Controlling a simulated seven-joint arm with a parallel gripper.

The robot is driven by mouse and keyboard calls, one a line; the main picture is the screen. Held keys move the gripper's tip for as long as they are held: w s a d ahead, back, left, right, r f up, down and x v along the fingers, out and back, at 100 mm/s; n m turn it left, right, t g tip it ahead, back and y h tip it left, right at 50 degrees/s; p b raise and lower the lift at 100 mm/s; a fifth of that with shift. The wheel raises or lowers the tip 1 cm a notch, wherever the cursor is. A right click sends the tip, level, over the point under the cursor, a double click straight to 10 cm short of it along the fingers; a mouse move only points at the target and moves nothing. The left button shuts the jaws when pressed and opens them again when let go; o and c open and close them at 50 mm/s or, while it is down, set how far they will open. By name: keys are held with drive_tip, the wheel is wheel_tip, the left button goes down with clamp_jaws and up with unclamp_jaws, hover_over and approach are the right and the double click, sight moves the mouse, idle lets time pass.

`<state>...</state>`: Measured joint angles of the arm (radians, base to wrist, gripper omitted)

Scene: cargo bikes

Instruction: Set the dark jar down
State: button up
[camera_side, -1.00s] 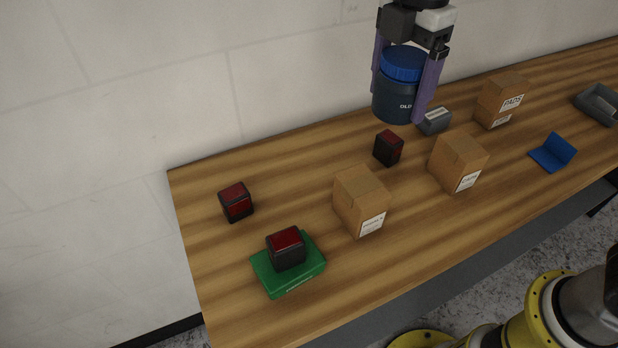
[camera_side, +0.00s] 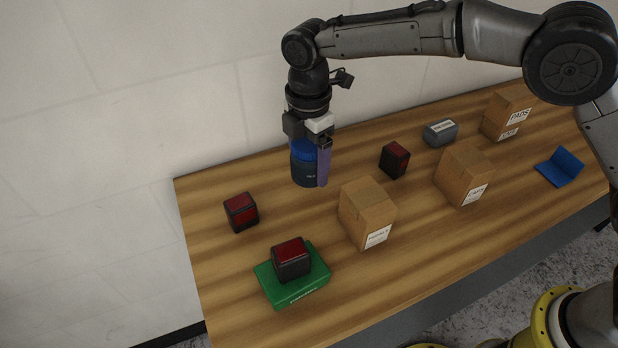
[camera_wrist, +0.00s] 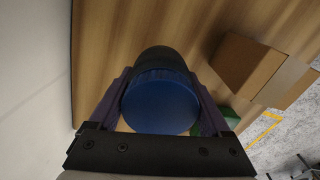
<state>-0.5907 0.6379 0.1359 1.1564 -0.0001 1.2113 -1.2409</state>
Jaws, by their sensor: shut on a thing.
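The dark jar (camera_side: 304,174) has a dark blue-grey body and a blue lid, and it is upright. It is between the fingers of my gripper (camera_side: 312,168), which is shut on it. In the side view the jar is at the back of the wooden table, left of the middle. I cannot tell whether its base touches the wood. In the wrist view the blue lid (camera_wrist: 160,102) fills the space between the purple fingers, with the dark body beyond it.
Left of the jar stands a dark red-topped block (camera_side: 241,212); another (camera_side: 394,160) is to its right. A third (camera_side: 291,259) sits on a green box (camera_side: 304,287). A cardboard box (camera_side: 367,211) stands in front of the jar. The wall is close behind.

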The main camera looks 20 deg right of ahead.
sight(308, 141)
drive_tip(key=shift+f, duration=2.1)
drive_tip(key=shift+f, duration=0.15)
drive_tip(key=o, duration=1.3)
wheel_tip(308, 141, up, 12)
drive_tip(key=shift+f, duration=0.15)
drive_tip(key=shift+r, duration=0.35)
